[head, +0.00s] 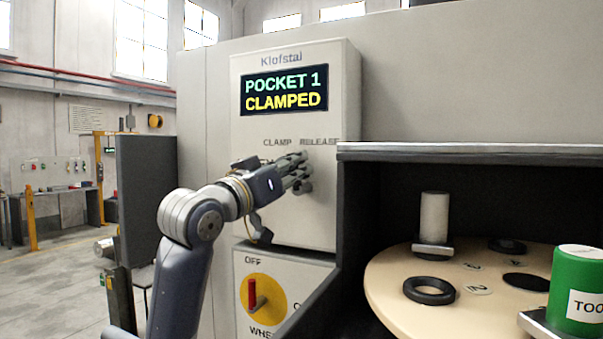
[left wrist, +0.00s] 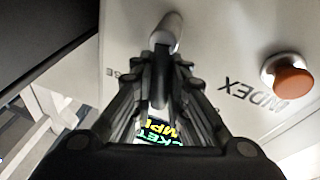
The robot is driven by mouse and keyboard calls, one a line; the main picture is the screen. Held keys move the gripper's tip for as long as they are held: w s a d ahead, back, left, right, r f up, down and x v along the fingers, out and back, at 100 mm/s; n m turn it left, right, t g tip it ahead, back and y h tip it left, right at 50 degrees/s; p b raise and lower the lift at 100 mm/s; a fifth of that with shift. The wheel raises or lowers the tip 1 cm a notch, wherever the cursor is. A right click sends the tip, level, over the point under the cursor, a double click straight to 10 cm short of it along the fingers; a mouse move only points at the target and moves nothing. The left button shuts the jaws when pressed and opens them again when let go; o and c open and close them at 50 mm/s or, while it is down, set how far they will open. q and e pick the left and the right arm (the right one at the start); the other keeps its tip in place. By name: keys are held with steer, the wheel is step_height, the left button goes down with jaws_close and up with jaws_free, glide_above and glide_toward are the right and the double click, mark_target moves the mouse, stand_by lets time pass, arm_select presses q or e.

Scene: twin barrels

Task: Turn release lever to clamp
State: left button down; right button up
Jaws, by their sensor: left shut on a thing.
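The clamp/release lever (left wrist: 166,32) shows in the left wrist view as a pale grey rounded handle on a dark shaft, between the fingers of my left gripper (left wrist: 162,62). In the head view my left gripper (head: 300,172) is shut at the lever, just below the CLAMP and RELEASE lettering, and its fingers hide most of the lever. The display (head: 284,92) above reads POCKET 1 CLAMPED. My right gripper is not in view.
An orange INDEX button (left wrist: 291,78) is beside the gripper in the wrist view. Below it is a red-handled switch (head: 254,294) on a yellow disc. At right, a round table (head: 400,283) carries a black ring (head: 429,290), a grey cylinder (head: 434,217) and a green cylinder (head: 577,282).

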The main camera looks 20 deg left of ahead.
arm_select(q)
steer(key=shift+a+f+n+y, duration=0.15)
steer(key=shift+n+y, duration=0.15)
steer(key=shift+n, duration=0.3)
steer(key=shift+a+f+n+y, duration=0.15)
steer(key=shift+n+y, duration=0.15)
steer(key=shift+n, duration=0.3)
steer(key=n, duration=0.2)
steer(key=a+n+y, duration=0.1)
steer(key=n, duration=0.1)
steer(key=f+n+y+b, duration=0.1)
steer(key=n, duration=0.1)
steer(key=shift+w+a+t, duration=0.1)
steer(key=shift+a+t, duration=0.15)
steer(key=shift+t, duration=0.15)
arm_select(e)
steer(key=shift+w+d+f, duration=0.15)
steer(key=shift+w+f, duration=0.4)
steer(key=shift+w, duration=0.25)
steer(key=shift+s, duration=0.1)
arm_select(q)
steer(key=c, duration=1.6)
jaws_free()
steer(key=shift+o, duration=0.2)
steer(key=shift+a+r, duration=0.1)
